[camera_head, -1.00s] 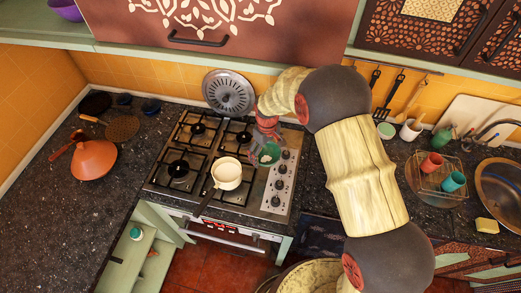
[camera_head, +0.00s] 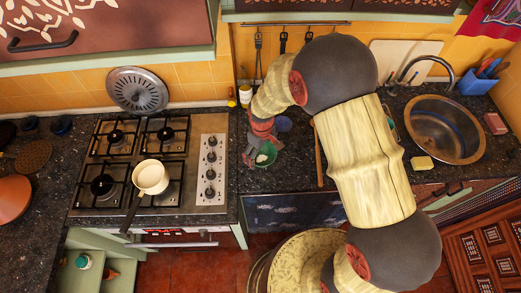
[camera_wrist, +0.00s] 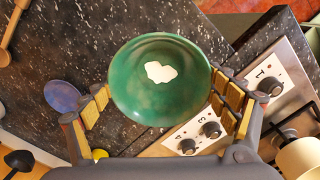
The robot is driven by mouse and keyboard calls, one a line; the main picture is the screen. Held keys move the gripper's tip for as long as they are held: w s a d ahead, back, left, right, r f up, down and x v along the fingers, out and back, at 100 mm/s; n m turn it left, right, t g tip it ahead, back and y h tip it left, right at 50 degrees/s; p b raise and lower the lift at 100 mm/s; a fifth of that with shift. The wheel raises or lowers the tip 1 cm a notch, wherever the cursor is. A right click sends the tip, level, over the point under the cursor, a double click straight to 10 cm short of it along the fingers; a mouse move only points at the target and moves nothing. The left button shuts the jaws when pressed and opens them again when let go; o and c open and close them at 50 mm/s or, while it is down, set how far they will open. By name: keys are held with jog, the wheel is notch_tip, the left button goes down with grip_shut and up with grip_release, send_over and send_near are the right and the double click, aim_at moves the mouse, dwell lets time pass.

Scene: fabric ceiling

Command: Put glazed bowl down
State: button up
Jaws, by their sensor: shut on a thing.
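The glazed bowl (camera_wrist: 160,80) is green, with a pale irregular patch inside. In the wrist view it sits between the two fingers of my gripper (camera_wrist: 166,102), which is shut on it. In the head view the bowl (camera_head: 266,154) and my gripper (camera_head: 262,143) are over the dark speckled counter (camera_head: 285,178), right of the stove. The bowl's opening faces the wrist camera. The gap between the bowl and the counter is hard to judge.
The stove (camera_head: 205,203) with a cream pot (camera_head: 150,177) stands to the left. A blue round item (camera_head: 283,124) lies behind my gripper and a wooden utensil (camera_head: 318,155) to its right. The sink (camera_head: 446,130) and yellow sponge (camera_head: 422,163) are farther right. Counter in front is bare.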

aim_at(261, 158)
jog(key=shift+a, duration=0.15)
jog(key=shift+f, duration=0.1)
jog(key=shift+f+b, duration=2.1)
jog(key=shift+f, duration=0.85)
jog(key=shift+f+b, duration=0.3)
jog(key=shift+f, duration=0.15)
jog(key=o, duration=1.2)
jog(key=shift+r, duration=0.1)
notch_tip(261, 158, up, 12)
jog(key=shift+f, duration=0.1)
